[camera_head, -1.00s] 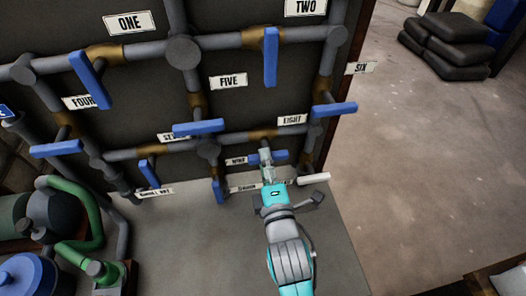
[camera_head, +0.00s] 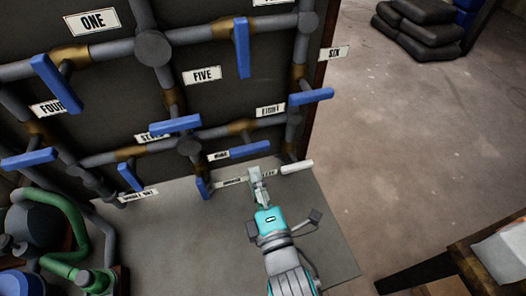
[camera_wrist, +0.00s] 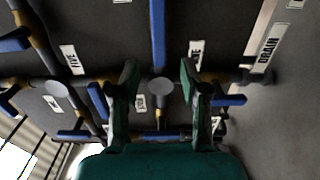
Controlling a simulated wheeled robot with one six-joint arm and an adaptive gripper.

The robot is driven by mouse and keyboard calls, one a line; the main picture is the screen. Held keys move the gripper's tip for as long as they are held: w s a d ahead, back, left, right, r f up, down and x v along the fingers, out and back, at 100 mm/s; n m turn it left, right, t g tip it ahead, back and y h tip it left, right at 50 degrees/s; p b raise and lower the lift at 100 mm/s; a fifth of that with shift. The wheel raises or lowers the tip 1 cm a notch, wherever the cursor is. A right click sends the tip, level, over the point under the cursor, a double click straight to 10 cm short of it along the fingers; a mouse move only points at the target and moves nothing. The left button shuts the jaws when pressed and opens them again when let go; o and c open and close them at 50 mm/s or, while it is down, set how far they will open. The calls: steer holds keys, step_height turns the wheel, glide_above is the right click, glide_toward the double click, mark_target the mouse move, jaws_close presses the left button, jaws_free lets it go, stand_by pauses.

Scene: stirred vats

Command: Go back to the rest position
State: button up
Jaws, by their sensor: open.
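My gripper (camera_head: 258,178) is open and empty in the head view, at the end of my teal and grey arm. It is in front of the lower right part of the pipe board, just below the blue handle by the NINE label (camera_head: 250,150), with a visible gap.
The board carries several blue handles, such as the one near SEVEN (camera_head: 176,124) and the one near EIGHT (camera_head: 311,96). Green pipework (camera_head: 80,235) stands at lower left. A wooden table (camera_head: 470,265) is at lower right.

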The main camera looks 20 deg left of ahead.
steer(key=s+d+f+m+h, duration=0.2)
steer(key=s+d+f+m, duration=0.35)
steer(key=d, duration=0.35)
steer(key=s+d+f+m+h, duration=0.3)
steer(key=s+d+f+m, duration=0.25)
steer(key=d, duration=0.35)
steer(key=s+d+m+h, duration=0.2)
steer(key=s+d+m, duration=0.3)
steer(key=s, duration=0.3)
steer(key=s+d+m+h, duration=0.2)
steer(key=s+d+m, duration=0.3)
steer(key=s+m, duration=0.3)
steer(key=shift+s+r+h, duration=0.3)
steer(key=shift+s+r, duration=0.05)
steer(key=shift+s, duration=0.3)
steer(key=shift+d, duration=0.1)
